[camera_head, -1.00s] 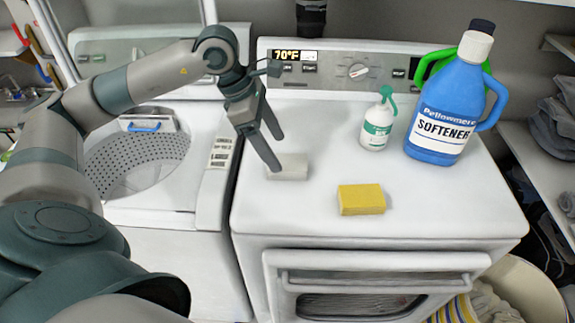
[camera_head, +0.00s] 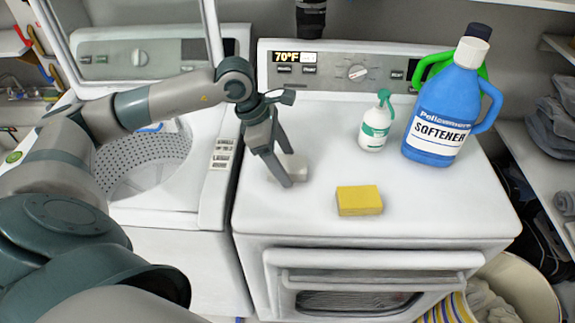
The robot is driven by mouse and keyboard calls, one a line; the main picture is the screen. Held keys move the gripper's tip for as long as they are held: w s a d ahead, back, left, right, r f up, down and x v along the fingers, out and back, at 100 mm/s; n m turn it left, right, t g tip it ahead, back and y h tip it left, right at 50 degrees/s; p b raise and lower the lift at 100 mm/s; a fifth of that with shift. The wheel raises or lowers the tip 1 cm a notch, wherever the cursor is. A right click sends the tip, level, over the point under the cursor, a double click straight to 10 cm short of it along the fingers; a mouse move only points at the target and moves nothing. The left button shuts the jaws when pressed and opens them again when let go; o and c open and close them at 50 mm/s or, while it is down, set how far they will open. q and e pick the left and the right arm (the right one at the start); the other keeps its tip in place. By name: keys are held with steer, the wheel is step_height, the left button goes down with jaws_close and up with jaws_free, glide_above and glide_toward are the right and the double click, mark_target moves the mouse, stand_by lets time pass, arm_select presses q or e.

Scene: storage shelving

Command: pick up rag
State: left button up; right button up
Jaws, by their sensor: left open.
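A pale grey-white rag (camera_head: 300,168), a small folded block shape, lies on the white dryer top (camera_head: 320,225) at its left part. My left gripper (camera_head: 288,170) is open. Its two fingers point down at the rag, one in front of it and one near its back, and hide part of it. I cannot tell whether the fingers touch the rag. My right gripper is not in view.
A yellow sponge (camera_head: 359,200) lies right of the rag. A white spray bottle (camera_head: 375,128) and a blue softener jug (camera_head: 440,115) with a green-handled bottle behind it stand at the back right. An open washer (camera_head: 165,205) is at the left.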

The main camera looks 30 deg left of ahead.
arm_select(q)
steer(key=shift+f+b, duration=0.25)
steer(key=shift+b, duration=0.3)
stand_by(0.9)
steer(key=c, duration=1.1)
